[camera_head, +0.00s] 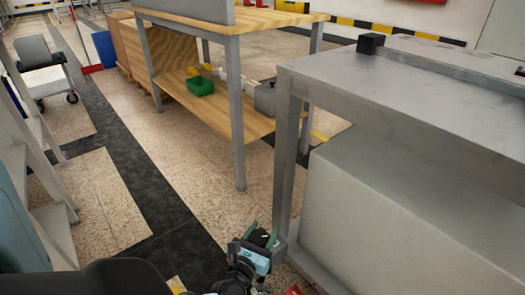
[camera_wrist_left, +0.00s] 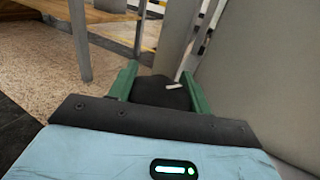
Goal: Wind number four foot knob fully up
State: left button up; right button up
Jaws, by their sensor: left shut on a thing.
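The black foot knob (camera_wrist_left: 160,92) with a white mark on its top sits between the two green fingers of my left gripper (camera_wrist_left: 160,86) in the left wrist view. The fingers are shut on its sides. In the head view my left gripper (camera_head: 263,236) is low at the foot of the near leg of the grey metal table (camera_head: 420,78). The knob shows there only as a small dark patch between the fingers. I cannot read a number on the foot. My right gripper is not in view.
The table leg (camera_head: 285,165) rises right beside my left gripper, and a large pale block (camera_head: 400,215) stands under the table. A wooden workbench (camera_head: 240,20) with a green bin (camera_head: 200,86) on its lower shelf stands behind. Speckled floor (camera_head: 205,150) is open between them.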

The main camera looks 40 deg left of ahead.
pick_arm(q)
jog(key=shift+s+a+n+g+y, duration=0.1)
jog(key=shift+n+g+y, duration=0.55)
jog(key=shift+y, duration=0.4)
jog(key=shift+a+n+g+y, duration=0.1)
jog(key=shift+n+g+y, duration=0.35)
jog(key=shift+n+y, duration=0.5)
jog(key=o, duration=1)
jog(key=shift+p+v, duration=0.55)
jog(key=shift+v, duration=3.4)
